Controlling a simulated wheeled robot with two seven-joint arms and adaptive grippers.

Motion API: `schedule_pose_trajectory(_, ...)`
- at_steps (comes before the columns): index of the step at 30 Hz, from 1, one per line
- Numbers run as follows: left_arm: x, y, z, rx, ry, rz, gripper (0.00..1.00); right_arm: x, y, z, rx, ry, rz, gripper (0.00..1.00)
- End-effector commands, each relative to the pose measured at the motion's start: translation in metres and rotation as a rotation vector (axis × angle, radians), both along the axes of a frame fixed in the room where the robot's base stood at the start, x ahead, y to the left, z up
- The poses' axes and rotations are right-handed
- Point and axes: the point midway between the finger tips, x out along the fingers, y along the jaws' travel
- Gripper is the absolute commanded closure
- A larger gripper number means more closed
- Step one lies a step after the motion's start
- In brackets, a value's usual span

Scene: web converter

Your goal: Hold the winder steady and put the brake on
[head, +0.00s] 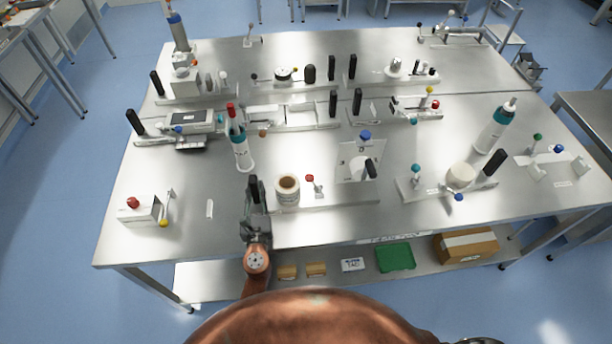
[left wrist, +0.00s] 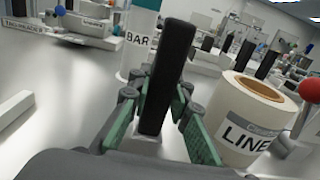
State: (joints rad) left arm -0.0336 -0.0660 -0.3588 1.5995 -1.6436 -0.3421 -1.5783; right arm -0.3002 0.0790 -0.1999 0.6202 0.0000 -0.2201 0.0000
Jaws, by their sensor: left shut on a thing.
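A unit that appears to be the winder carries a cream roll with a brown core (head: 287,190). The roll also shows in the left wrist view (left wrist: 250,118), with a label reading "LINE". A black upright handle (head: 254,186) stands at the unit's left end. My left gripper (head: 254,208) is shut on this handle, which rises between its green-sided fingers in the left wrist view (left wrist: 158,110). A small lever with a red knob (head: 310,179), possibly the brake, stands just right of the roll and leans slightly. My right gripper is out of view.
A white bottle with a teal band (head: 241,146) stands just behind the handle. A plate with a blue knob (head: 364,136) and another black handle (head: 370,169) are to the right. A box with a red knob (head: 138,207) is at left.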

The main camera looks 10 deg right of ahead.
Motion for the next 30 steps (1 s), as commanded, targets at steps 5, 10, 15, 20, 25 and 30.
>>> schedule_pose_trajectory(5, 0.001, -0.001, 0.005, -0.012, -0.007, -0.002, 1.00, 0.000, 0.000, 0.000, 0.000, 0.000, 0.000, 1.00)
schedule_pose_trajectory(10, 0.001, -0.001, 0.003, -0.008, -0.007, -0.001, 1.00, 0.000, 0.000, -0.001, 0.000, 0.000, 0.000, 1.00)
schedule_pose_trajectory(15, 0.001, -0.001, -0.001, -0.005, -0.005, -0.002, 1.00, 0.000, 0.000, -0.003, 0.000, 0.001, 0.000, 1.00)
schedule_pose_trajectory(20, 0.000, -0.001, -0.005, -0.003, -0.002, -0.002, 1.00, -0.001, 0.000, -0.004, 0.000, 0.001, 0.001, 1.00)
schedule_pose_trajectory(25, 0.000, -0.001, -0.007, -0.002, 0.001, -0.002, 1.00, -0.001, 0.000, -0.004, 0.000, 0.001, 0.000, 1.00)
schedule_pose_trajectory(30, -0.002, 0.001, -0.013, 0.010, 0.011, -0.001, 1.00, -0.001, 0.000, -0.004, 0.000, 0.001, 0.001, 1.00)
